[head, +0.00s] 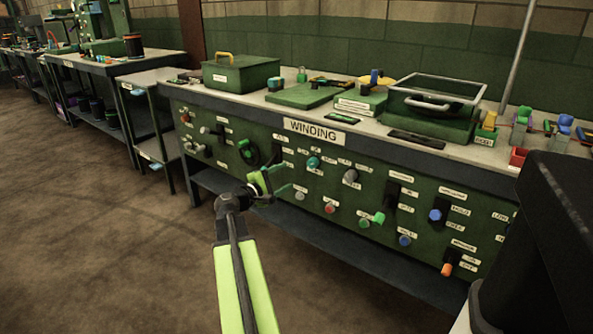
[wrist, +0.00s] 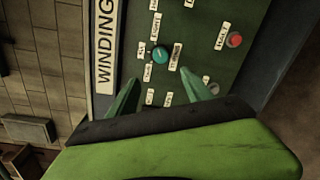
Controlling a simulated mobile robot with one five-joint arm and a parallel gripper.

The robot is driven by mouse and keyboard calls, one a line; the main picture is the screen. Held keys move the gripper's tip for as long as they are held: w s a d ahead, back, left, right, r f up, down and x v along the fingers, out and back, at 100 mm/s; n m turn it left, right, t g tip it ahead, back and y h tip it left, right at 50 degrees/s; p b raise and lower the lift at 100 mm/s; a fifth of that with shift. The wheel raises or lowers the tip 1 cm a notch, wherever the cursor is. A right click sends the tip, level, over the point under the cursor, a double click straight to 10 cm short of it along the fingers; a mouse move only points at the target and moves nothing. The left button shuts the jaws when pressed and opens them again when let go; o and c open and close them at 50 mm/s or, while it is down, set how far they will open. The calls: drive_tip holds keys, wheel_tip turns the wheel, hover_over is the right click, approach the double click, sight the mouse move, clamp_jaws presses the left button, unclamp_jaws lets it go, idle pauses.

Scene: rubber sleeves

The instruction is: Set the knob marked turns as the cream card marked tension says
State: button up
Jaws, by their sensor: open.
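A round teal knob (head: 313,162) sits on the green front panel under the WINDING sign. It also shows in the wrist view (wrist: 160,54), ringed by small white labels too blurred to read surely, so I cannot confirm which knob is marked turns. My gripper (head: 288,177) is in front of the panel, just left of and below the teal knob in the head view. In the wrist view its two green fingers (wrist: 160,75) are apart and empty, with the teal knob beyond the gap between their tips. I cannot pick out a cream card marked tension.
The panel carries several other controls, including a red button (head: 329,208), a grey knob (head: 350,176) and a blue knob (head: 435,215). Green boxes, such as the lidded box (head: 240,73), stand on the bench top. Open floor (head: 110,240) lies to the left.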

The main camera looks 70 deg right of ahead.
drive_tip(key=v, duration=0.3)
drive_tip(key=shift+w+a, duration=0.1)
drive_tip(key=shift+a, duration=0.15)
idle(0.5)
